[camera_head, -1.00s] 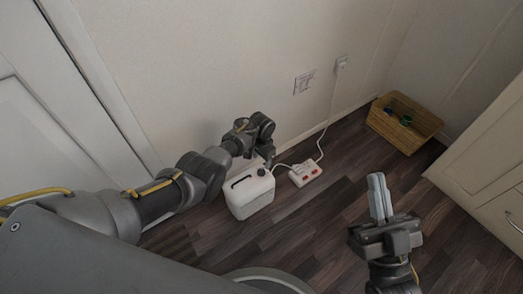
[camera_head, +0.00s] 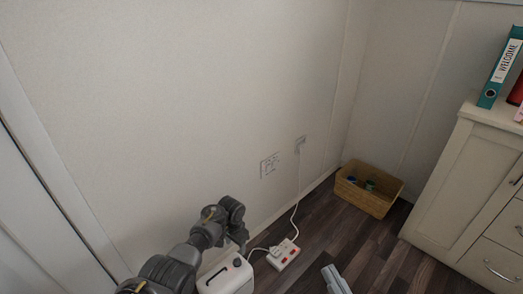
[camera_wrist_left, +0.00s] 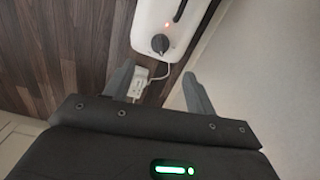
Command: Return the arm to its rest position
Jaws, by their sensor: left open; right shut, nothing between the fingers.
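A white power strip (camera_head: 283,254) lies on the dark wood floor, its cord running to a wall socket (camera_head: 300,141). A wicker basket (camera_head: 368,190) stands in the corner. A cabinet (camera_head: 465,190) with binders on top is at the right. Floor between basket and strip is clear.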

